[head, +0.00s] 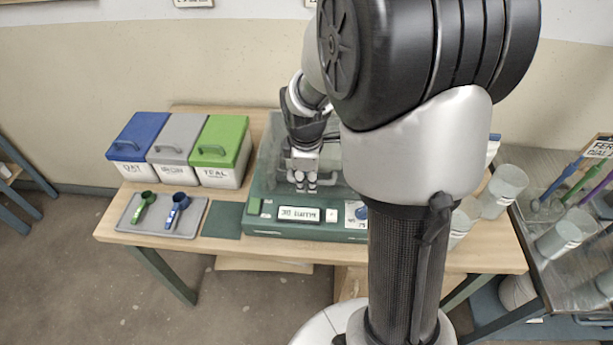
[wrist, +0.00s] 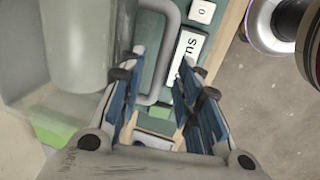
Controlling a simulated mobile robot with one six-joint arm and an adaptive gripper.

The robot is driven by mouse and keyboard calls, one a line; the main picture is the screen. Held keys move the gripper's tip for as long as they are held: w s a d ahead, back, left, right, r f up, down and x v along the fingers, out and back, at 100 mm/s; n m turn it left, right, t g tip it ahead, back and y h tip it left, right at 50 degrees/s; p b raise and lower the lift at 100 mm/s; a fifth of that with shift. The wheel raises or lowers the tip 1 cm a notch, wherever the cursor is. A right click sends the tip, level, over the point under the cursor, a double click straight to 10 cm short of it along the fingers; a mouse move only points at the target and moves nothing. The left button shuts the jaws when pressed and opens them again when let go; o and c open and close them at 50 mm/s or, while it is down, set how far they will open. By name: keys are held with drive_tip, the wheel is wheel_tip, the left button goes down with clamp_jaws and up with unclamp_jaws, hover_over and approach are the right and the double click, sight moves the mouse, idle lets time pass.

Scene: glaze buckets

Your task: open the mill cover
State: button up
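The mill (head: 350,235) is a green machine on the wooden table, with a display and buttons along its front. Its clear cover (head: 268,150) stands over the base and looks down, though my arm hides much of it. In the wrist view a grey loop handle (wrist: 166,75) shows beside the mill's front panel (wrist: 190,50). My gripper (head: 302,185) is over the front of the mill. In the wrist view my gripper (wrist: 162,58) is open, with its blue-padded fingers on either side of the handle's bar. Contact cannot be told.
Blue, grey (head: 180,140) and green lidded bins stand left of the mill. A tray (head: 187,225) with two scoops lies in front of them. Pale cups (head: 503,190) stand at the table's right. A shelf (head: 560,260) with more cups is further right.

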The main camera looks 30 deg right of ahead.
drive_tip(key=shift+c, duration=0.2)
clamp_jaws()
idle(0.6)
